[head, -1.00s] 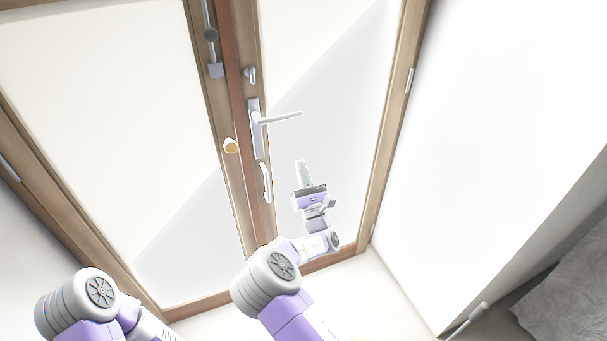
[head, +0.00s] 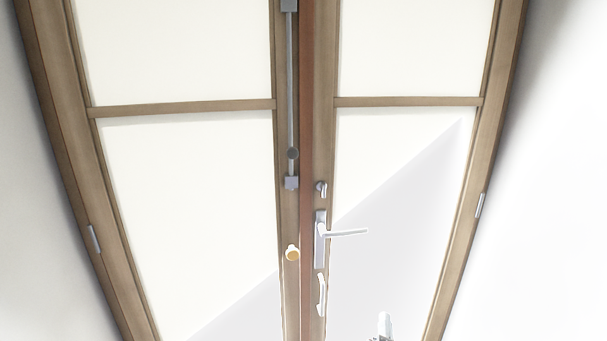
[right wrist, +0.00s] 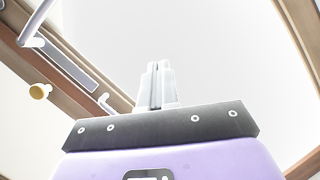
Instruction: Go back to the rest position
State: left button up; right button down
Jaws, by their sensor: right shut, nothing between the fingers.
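My right gripper (head: 384,324) shows only by its tip at the bottom edge of the head view, in front of the right door panel and below the door lever (head: 345,232). In the right wrist view the gripper's fingers (right wrist: 157,84) are together with nothing between them, and it touches nothing that I can see. My left gripper is not in view.
A wooden double door with pale panels stands ahead. Its right leaf carries the lever, a small latch (head: 321,188) and a pull handle (head: 321,295). A round yellow-centred knob (head: 292,253) and a vertical bolt rod (head: 290,90) are on the left leaf.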

jog(key=s+d+f+m+g+p, duration=0.1)
jog(key=s+d+f+m+g, duration=0.1)
jog(key=s+f+m+g, duration=0.65)
jog(key=s+d+f+m+g+p, duration=0.1)
jog(key=s+f+m+g+p, duration=0.15)
jog(key=s+f+m, duration=0.65)
jog(key=s+a+f+m+g+y+p, duration=0.1)
jog(key=s+a+f+m+g+y, duration=0.4)
jog(key=s+a, duration=0.4)
jog(key=s+a+r+m+g+y+p, duration=0.1)
jog(key=s+a+r+m+g+y, duration=0.1)
jog(key=s+a+m, duration=0.5)
jog(key=shift+s+a+r+g+y, duration=0.4)
jog(key=shift+s+a+r+g, duration=0.45)
jog(key=shift+g, duration=0.15)
jog(key=shift+d, duration=0.1)
